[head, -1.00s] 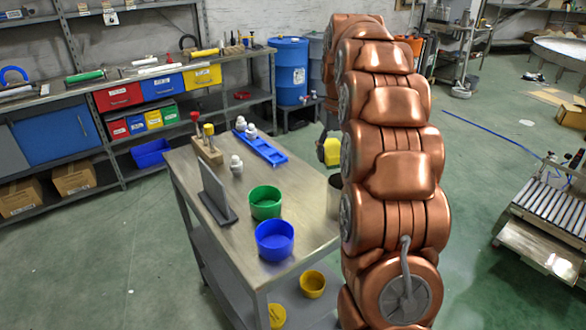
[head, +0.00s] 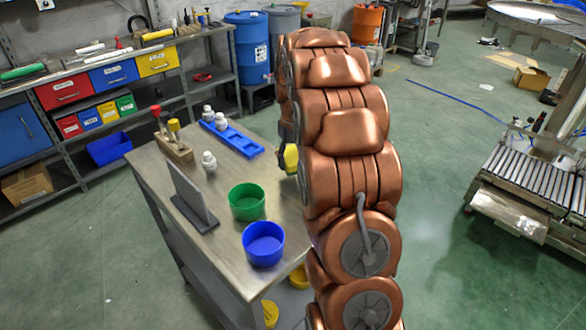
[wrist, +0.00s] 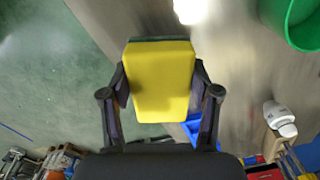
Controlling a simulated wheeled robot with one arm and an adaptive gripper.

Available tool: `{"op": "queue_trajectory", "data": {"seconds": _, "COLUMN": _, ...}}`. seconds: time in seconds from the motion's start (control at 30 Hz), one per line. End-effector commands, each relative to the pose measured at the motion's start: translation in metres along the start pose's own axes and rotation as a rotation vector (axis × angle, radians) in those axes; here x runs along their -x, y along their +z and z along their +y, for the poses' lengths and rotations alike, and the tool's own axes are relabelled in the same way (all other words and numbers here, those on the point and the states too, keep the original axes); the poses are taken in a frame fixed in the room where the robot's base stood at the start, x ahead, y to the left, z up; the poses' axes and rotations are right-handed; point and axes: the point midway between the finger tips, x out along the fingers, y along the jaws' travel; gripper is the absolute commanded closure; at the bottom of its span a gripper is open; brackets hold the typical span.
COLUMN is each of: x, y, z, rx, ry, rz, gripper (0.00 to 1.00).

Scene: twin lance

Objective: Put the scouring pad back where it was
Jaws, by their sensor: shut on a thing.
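The scouring pad is a yellow block with a dark green layer along its far edge. In the wrist view the pad (wrist: 161,80) sits between the two fingers of my gripper (wrist: 160,88), which is shut on it. In the head view a yellow part of the pad (head: 291,157) shows beside my copper arm, near the table's right edge; most of my gripper is hidden there. The wrist view shows the pad above the table edge, with green floor to the left. It is held clear of the steel table (head: 222,250).
On the table stand a green bowl (head: 247,202), a blue bowl (head: 263,244), an upright grey plate (head: 192,192), a wooden tool block (head: 174,148), a white fitting (head: 209,162) and a blue tray (head: 236,140) with white fittings. My arm hides the table's right side.

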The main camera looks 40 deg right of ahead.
Motion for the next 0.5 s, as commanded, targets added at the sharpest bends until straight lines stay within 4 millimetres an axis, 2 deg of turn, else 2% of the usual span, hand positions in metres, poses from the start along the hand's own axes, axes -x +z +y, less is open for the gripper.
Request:
{"op": "queue_trajectory", "data": {"seconds": 0.33, "x": -0.037, "y": 0.002, "z": 0.000, "rx": -0.001, "ry": -0.002, "rz": -0.005, "gripper": 0.71}}
{"op": "queue_trajectory", "data": {"seconds": 0.5, "x": -0.042, "y": 0.000, "z": 0.000, "rx": -0.001, "ry": -0.001, "rz": 0.001, "gripper": 0.71}}
